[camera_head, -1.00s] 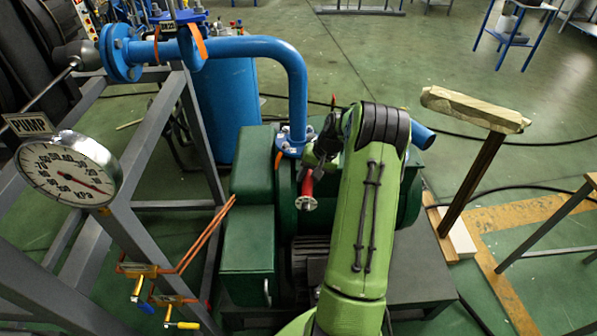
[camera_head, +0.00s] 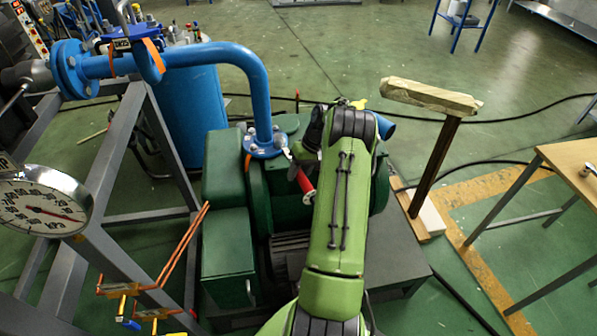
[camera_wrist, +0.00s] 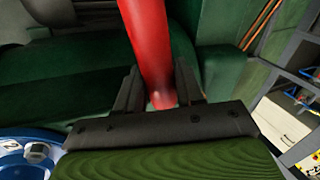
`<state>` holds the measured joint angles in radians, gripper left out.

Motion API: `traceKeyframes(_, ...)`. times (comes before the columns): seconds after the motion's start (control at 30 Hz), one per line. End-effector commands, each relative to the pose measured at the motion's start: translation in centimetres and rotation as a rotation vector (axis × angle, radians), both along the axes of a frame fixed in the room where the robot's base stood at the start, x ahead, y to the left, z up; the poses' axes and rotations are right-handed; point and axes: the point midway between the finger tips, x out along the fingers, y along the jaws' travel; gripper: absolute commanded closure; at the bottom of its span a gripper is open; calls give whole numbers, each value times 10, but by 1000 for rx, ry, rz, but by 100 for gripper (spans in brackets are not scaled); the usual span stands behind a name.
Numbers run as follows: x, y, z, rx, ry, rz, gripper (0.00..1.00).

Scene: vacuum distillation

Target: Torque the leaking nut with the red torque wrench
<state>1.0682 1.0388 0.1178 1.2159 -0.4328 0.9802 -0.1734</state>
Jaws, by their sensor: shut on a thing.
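The red torque wrench (camera_head: 304,182) shows left of my arm in the head view, tilted, with its thin metal end pointing up-left toward the blue pipe flange (camera_head: 263,149). The gap between that end and the flange nuts is too small to judge. In the wrist view, the wrench's red handle (camera_wrist: 147,45) rises between the dark fingers of my gripper (camera_wrist: 158,92), which is shut on it. A blue flange with a bolt and nut (camera_wrist: 38,152) shows at the lower left of the wrist view. I cannot tell which nut leaks.
The blue bent pipe (camera_head: 235,60) comes down onto the green pump (camera_head: 228,215). A pressure gauge (camera_head: 42,212) and grey frame stand at left. A wooden T-shaped post (camera_head: 432,97) and a table (camera_head: 575,165) stand at right. Open floor lies behind them.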

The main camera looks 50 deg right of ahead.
Motion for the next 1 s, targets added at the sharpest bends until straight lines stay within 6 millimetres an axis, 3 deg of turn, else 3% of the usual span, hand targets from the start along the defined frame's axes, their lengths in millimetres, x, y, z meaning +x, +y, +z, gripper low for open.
traceKeyframes(0.3, 15, 22, 1, -2, -4, -144, 100)
traceKeyframes(0.67, 17, 24, 2, -3, -4, -167, 100)
traceKeyframes(1.0, 35, 45, 1, -3, -5, -318, 100)
